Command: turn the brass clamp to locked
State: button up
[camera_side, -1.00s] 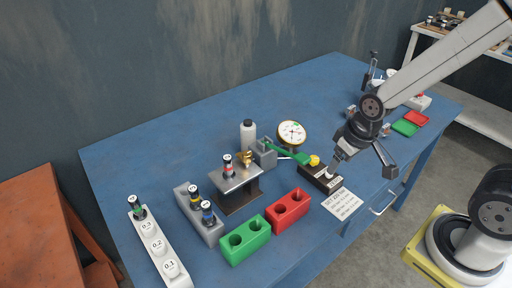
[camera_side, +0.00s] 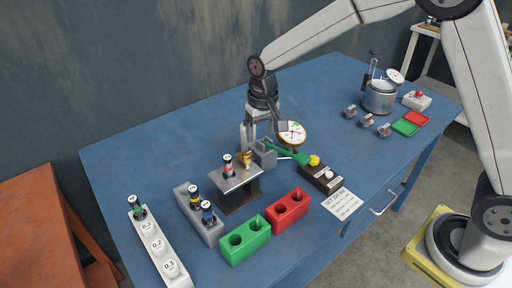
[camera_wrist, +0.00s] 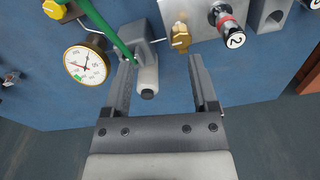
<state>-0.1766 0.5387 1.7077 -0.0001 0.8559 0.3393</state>
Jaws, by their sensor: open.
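The brass clamp (camera_side: 245,158) sits at the back right corner of the steel-topped stand (camera_side: 228,185), beside a black-capped cylinder with a red band (camera_side: 228,168). In the wrist view the clamp (camera_wrist: 181,38) shows near the top, just left of the right finger's tip line. My gripper (camera_side: 258,128) points down above the area behind the stand. A white bottle (camera_wrist: 147,78) appears between the fingers in the wrist view. I cannot tell the clamp's locked state.
A dial gauge (camera_side: 291,134), a green-handled lever (camera_side: 288,152) and a grey block (camera_side: 264,153) stand close right of the clamp. Green (camera_side: 246,240) and red (camera_side: 288,211) two-hole blocks are in front. The back left of the blue table (camera_side: 150,150) is clear.

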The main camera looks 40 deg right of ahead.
aim_at(247, 153)
jog(key=shift+w+a+f, duration=0.15)
jog(key=shift+w+a, duration=1.05)
jog(key=shift+w, duration=0.25)
jog(key=shift+f, duration=0.1)
jog(key=shift+f, duration=3.85)
grip_shut()
